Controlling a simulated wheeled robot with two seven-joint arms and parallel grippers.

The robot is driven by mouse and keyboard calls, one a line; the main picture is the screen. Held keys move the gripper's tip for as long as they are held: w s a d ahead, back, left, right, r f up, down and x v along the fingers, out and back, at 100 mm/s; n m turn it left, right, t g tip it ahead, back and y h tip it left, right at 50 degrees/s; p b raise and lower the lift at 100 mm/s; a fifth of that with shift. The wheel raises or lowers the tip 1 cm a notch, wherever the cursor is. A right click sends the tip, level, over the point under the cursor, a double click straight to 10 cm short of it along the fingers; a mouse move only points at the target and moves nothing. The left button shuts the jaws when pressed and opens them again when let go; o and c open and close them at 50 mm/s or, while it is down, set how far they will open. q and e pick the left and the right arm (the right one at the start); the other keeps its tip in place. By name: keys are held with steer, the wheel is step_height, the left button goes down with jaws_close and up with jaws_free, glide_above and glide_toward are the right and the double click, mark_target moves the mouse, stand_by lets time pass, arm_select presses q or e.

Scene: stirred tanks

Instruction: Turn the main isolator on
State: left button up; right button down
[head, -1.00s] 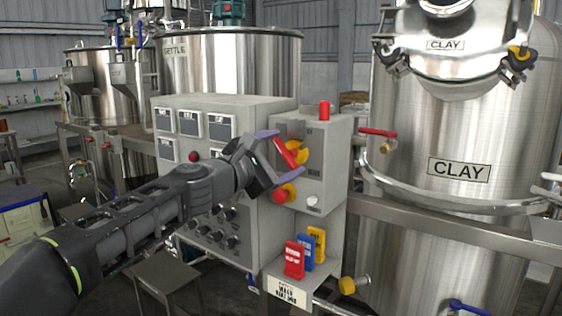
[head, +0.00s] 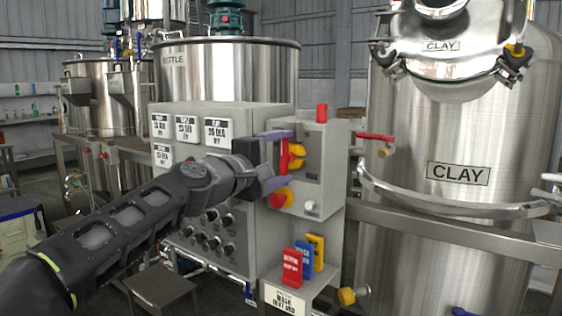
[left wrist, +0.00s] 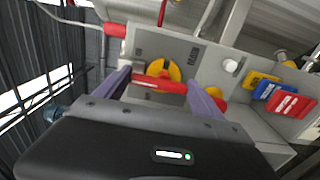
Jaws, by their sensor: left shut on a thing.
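The main isolator is a red bar handle (head: 284,160) on a yellow disc (head: 298,155), on the front of a grey switch box (head: 325,165). The handle stands upright in the head view. In the left wrist view, the handle (left wrist: 158,84) lies across the picture in front of the yellow disc (left wrist: 162,67). My left gripper (head: 285,159) is shut on the handle, with one purple finger at each end of it. The fingers hide part of the handle and disc. My right gripper is not in view.
A red mushroom button (head: 278,200) on yellow is just below the left gripper, with a white knob (head: 311,206) beside it. Red (head: 291,267), blue (head: 304,257) and yellow tags (head: 317,248) stand below. A red-handled valve (head: 376,137) is right.

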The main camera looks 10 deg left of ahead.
arm_select(q)
steer(key=shift+f, duration=0.1)
stand_by(0.3)
steer(key=o, duration=1.4)
steer(key=shift+c, duration=0.2)
steer(key=shift+s, duration=0.1)
steer(key=b+v, duration=0.1)
steer(key=v, duration=0.6)
steer(key=shift+s, duration=0.3)
